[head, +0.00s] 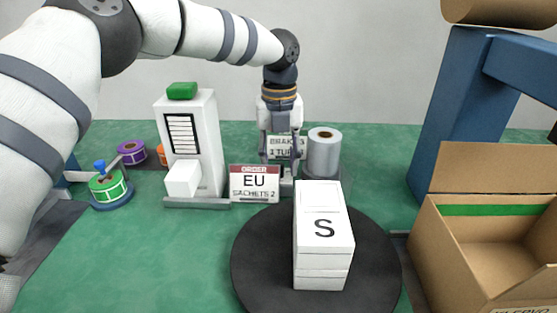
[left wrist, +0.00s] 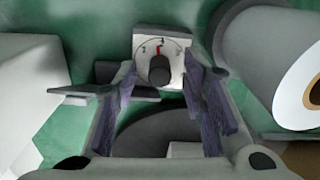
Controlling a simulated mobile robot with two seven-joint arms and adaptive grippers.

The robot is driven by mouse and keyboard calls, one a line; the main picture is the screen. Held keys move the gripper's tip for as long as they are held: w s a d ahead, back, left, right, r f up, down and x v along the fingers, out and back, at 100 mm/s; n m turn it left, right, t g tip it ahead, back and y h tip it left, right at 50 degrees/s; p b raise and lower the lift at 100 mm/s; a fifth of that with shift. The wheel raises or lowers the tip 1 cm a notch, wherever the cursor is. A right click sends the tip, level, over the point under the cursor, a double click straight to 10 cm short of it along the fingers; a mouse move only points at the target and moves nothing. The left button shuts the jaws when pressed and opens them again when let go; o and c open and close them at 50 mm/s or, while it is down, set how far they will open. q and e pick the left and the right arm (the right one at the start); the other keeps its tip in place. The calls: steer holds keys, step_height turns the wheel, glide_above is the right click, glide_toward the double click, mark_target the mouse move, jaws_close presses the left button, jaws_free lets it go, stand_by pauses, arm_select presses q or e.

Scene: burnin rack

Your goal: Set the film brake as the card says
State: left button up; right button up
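The film brake shows in the left wrist view as a pale dial plate with a dark round knob (left wrist: 160,70). A red mark stands close to the top of the dial; its small figures are hard to read. My left gripper (head: 282,158) points down at the brake beside the grey film roll (head: 324,155). In the left wrist view its fingers (left wrist: 163,88) are open, one on each side of the knob, with gaps to it. The brake card (head: 287,142) is partly hidden behind the gripper; "BRAK" and "1 TUR" can be read. My right gripper is out of view.
An order card (head: 254,184) reads "EU SACHETS 2". White boxes marked S (head: 323,245) stand on a black turntable (head: 262,265). A white machine (head: 205,130) and label rolls (head: 108,187) stand left. An open carton (head: 470,250) and blue frame (head: 450,110) stand right.

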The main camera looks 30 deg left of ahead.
mark_target(279, 164)
arm_select(q)
steer(key=shift+c, duration=0.3)
jaws_close()
steer(key=shift+m, duration=1.6)
steer(key=shift+f, duration=0.1)
steer(key=shift+o, duration=0.3)
jaws_free()
step_height(279, 164, up, 12)
